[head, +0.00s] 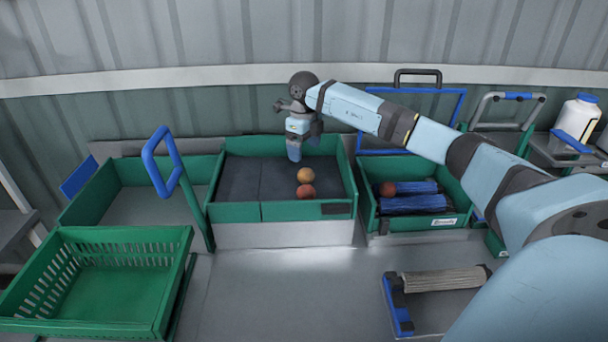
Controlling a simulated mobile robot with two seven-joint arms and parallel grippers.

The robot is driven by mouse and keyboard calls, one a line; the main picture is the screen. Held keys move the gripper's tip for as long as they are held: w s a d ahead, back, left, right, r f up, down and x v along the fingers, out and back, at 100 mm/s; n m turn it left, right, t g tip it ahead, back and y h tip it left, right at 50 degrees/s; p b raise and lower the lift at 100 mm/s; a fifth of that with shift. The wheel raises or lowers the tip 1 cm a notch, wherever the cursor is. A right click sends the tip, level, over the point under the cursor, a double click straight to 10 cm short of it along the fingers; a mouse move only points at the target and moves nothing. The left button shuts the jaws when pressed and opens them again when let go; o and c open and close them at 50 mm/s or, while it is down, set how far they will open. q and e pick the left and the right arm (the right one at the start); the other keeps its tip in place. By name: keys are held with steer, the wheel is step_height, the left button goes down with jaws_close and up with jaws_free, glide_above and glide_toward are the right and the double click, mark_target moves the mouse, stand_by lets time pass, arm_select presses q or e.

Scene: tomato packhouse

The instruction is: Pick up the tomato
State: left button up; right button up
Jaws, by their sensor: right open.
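Two round tomatoes lie close together near the right side of the middle green-walled bin. One is orange (305,174); the other, just in front of it, is redder (306,191). A third reddish tomato (388,189) sits in the green crate to the right. My right gripper (294,153) hangs fingers down over the back part of the middle bin, behind and slightly left of the two tomatoes. It holds nothing that I can see; its fingers look small and partly overlap. My left gripper is out of view.
The middle bin (235,212) has a dark floor, clear on its left. Blue rolls (415,203) lie in the right crate (412,224). An empty slotted green crate (85,328) stands front left. A blue-handled loop (160,160) rises left of the bin. A white bottle (577,118) stands far right.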

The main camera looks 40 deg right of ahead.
mark_target(306, 170)
step_height(306, 170, down, 4)
steer(key=f, duration=0.3)
steer(key=f+p, duration=0.1)
steer(key=f, duration=0.1)
steer(key=shift+s+d+f, duration=0.1)
steer(key=shift+s+d, duration=0.05)
steer(key=shift+d, duration=0.1)
steer(key=c, duration=0.8)
